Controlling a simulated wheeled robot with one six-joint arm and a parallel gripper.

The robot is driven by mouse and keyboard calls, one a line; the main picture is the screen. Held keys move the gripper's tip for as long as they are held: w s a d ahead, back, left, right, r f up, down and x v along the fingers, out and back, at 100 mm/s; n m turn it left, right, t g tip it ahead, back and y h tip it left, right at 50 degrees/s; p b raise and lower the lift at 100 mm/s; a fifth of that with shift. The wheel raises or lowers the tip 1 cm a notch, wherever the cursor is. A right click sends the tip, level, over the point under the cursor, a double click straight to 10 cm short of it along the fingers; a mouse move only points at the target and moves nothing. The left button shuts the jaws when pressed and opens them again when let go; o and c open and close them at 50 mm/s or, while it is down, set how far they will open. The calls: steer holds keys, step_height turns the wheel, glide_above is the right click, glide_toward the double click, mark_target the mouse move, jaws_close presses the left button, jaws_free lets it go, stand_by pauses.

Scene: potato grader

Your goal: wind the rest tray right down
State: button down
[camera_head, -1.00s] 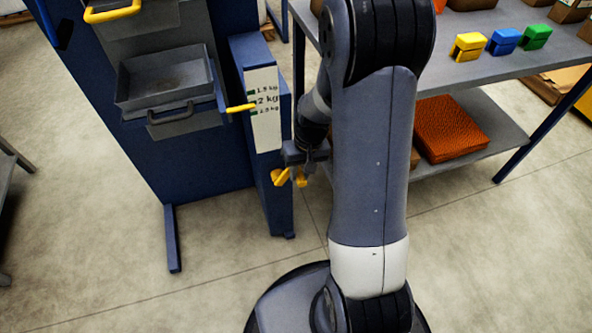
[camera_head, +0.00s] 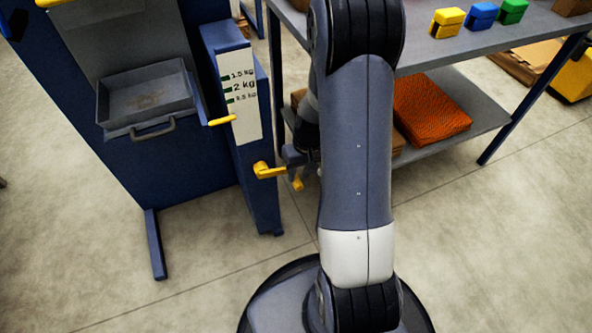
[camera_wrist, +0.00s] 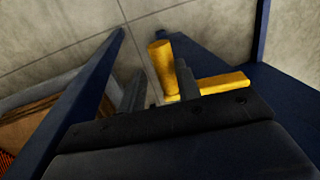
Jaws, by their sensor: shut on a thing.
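The rest tray (camera_head: 150,122) is a shallow grey tray with a grey handle on the front of the blue grader. Its yellow pointer (camera_head: 222,120) stands below the lowest mark of the white weight scale (camera_head: 241,112). A yellow crank (camera_head: 266,170) sits on the side of the blue scale post. My gripper (camera_head: 299,168) is at the crank, partly hidden by my arm. In the wrist view my gripper (camera_wrist: 160,90) has one finger on each side of the upright yellow crank handle (camera_wrist: 160,56), shut on it.
The blue foot (camera_head: 154,245) of the grader reaches forward. Open floor lies in front.

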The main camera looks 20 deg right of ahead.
steer(key=c, duration=2.2)
jaws_free()
steer(key=shift+d+f+b, duration=0.25)
steer(key=shift+d+f, duration=0.05)
steer(key=shift+f, duration=0.25)
steer(key=shift+d+f+b, duration=0.2)
steer(key=shift+d+f, duration=0.1)
steer(key=shift+f, duration=0.2)
steer(key=c, duration=1.9)
jaws_free()
steer(key=shift+f+b, duration=0.4)
steer(key=shift+f, duration=0.3)
steer(key=shift+c, duration=0.2)
steer(key=shift+f, duration=0.25)
steer(key=shift+c, duration=0.2)
steer(key=shift+d, duration=0.15)
steer(key=shift+c, duration=0.8)
steer(key=o, duration=0.9)
steer(key=shift+r, duration=0.15)
steer(key=shift+a, duration=0.25)
